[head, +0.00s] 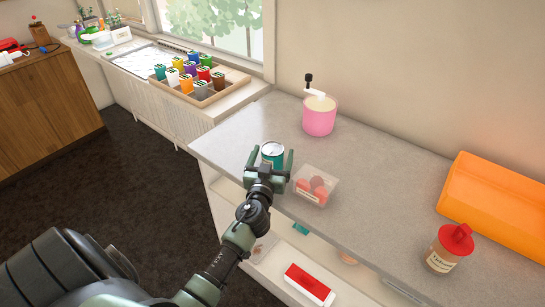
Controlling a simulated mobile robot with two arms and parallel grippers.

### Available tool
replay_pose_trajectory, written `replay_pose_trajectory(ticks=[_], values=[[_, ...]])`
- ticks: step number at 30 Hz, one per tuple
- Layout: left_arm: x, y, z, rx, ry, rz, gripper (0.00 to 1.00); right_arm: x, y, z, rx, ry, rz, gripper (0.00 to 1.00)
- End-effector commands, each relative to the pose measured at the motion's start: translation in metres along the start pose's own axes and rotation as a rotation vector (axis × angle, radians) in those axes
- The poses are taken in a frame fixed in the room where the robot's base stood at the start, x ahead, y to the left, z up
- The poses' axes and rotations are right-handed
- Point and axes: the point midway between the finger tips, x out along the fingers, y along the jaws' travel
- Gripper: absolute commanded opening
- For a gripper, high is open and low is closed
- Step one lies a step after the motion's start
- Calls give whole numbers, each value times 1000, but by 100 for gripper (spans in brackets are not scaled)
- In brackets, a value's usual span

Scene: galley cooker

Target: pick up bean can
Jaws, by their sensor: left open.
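A teal can with a pale metal top (272,151), perhaps the bean can, stands upright on the grey counter near its front left. My left gripper (270,164) is open, with one finger on each side of the can. The can's lower part is hidden by the gripper, and I cannot tell whether the fingers touch it. My right gripper is not in view.
A clear tub with red items (314,187) stands just right of the gripper. A pink container (320,117) stands behind. A red-lidded jar (449,249) and an orange box (497,204) are at right. The counter's middle is clear.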

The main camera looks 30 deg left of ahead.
Motion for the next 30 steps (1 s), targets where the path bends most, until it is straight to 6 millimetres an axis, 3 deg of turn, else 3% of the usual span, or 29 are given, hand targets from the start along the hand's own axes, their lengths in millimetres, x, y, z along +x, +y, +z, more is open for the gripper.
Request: replay_pose_trajectory(ticks=[1, 9, 10, 17, 22, 26, 30], values=[[0, 0, 0, 0, 0, 0, 82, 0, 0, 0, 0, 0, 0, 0], [0, 0, 0, 0, 0, 0, 7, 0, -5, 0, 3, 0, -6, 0], [0, 0, -1, 0, 2, 0, 4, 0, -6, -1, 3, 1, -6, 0], [0, 0, -2, 0, 2, 0, 4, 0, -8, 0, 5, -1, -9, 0], [0, 0, -13, 0, 4, 0, 4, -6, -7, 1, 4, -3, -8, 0], [0, 0, -33, 0, 5, 1, 4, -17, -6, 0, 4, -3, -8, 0], [0, 0, -66, 0, 8, 2, 4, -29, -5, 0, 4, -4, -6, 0]])
